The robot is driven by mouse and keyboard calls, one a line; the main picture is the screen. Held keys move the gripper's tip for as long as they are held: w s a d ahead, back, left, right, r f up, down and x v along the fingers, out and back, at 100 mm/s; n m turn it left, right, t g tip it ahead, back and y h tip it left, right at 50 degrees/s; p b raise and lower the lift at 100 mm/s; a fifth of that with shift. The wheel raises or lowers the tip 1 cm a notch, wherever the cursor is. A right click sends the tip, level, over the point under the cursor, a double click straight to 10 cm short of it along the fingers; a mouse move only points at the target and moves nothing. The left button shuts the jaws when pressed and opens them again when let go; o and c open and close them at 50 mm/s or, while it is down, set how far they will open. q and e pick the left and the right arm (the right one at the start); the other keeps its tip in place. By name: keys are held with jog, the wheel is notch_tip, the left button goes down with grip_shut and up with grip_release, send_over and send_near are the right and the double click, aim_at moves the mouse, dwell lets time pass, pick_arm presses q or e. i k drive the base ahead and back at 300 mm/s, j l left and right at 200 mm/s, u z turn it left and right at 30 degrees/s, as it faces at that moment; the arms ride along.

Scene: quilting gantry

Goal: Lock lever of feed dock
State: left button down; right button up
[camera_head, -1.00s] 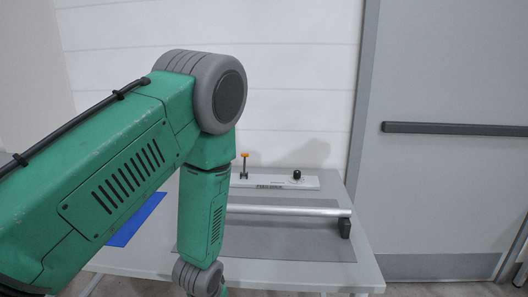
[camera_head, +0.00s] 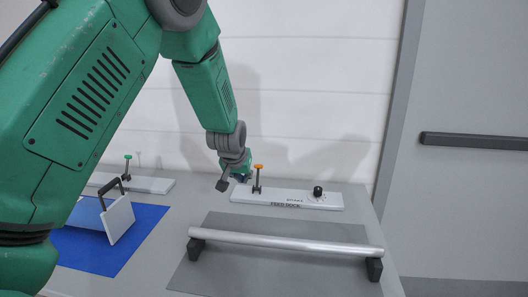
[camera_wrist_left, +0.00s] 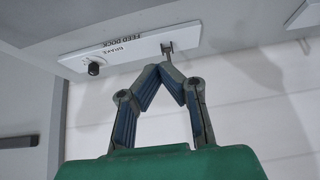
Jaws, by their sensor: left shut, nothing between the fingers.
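The feed dock (camera_head: 300,201) is a white panel at the back of the table, labelled FEED DOCK; it also shows in the left wrist view (camera_wrist_left: 130,46). In the head view my left gripper (camera_head: 245,174) is just left of the lever; contact cannot be told. My right gripper is out of view.
A black knob (camera_head: 318,191) marked BRAKE sits on the panel's right part. A metal roller (camera_head: 290,243) on black supports lies in front.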

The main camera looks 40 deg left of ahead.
aim_at(258, 167)
jog(key=i+j, duration=0.65)
jog(key=i, duration=0.1)
